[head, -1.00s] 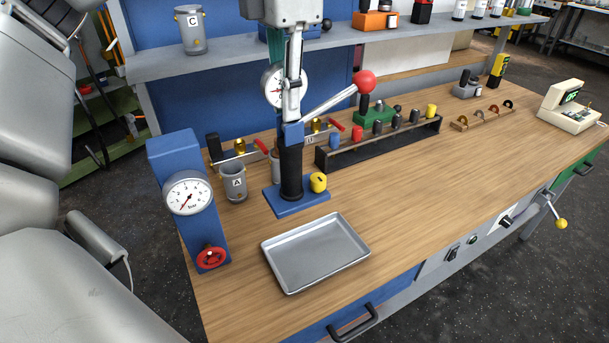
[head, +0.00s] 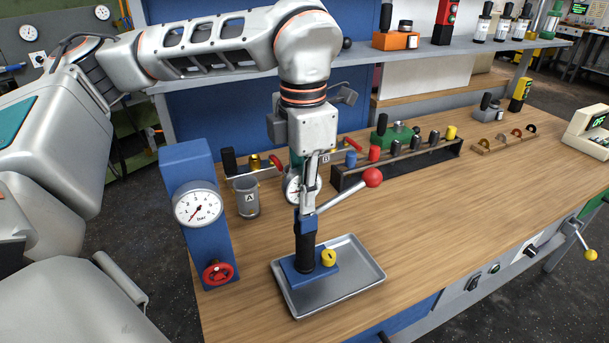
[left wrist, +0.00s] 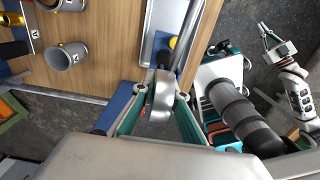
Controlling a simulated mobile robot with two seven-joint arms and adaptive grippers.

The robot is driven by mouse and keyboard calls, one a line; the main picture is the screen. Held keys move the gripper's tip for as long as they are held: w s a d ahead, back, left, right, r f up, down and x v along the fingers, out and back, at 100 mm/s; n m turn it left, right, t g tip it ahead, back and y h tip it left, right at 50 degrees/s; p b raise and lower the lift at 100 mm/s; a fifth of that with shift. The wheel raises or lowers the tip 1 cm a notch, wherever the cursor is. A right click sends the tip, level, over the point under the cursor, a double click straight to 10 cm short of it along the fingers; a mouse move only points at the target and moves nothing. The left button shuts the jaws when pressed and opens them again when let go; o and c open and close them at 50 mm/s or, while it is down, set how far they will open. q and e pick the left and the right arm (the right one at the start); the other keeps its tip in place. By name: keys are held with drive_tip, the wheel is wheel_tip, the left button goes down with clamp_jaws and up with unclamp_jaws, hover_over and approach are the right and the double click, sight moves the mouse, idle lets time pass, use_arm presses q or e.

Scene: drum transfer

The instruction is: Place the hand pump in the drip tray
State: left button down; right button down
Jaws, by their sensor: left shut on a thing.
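The hand pump (head: 306,242) has a blue base, a black barrel, a gauge and a lever with a red ball. My left gripper (head: 304,166) is shut on its upper part from above. The pump is upright, its base over the left and middle of the grey drip tray (head: 362,272); I cannot tell whether the base touches the tray floor. The wrist view shows the left gripper (left wrist: 162,98) around the pump's top and part of the tray (left wrist: 151,35). My right gripper (left wrist: 272,42) is far off at the right of that view, too small to judge its jaws.
A blue gauge block (head: 208,240) with a red handwheel stands left of the tray. Mug A (head: 246,197) stands behind it. A dark rack (head: 400,166) with coloured pieces lies further back. The bench right of the tray is clear.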

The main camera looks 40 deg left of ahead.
sight(303, 220)
use_arm(q)
drive_tip(key=shift+f, duration=0.2)
wheel_tip(303, 220, down, 4)
drive_tip(key=shift+r, duration=0.15)
drive_tip(key=shift+f+b, duration=0.25)
drive_tip(key=shift+b, duration=0.05)
drive_tip(key=c, duration=2)
unclamp_jaws()
wheel_tip(303, 220, up, 10)
drive_tip(key=shift+r+p, duration=0.25)
drive_tip(key=shift+p, duration=0.5)
drive_tip(key=shift+r, duration=0.75)
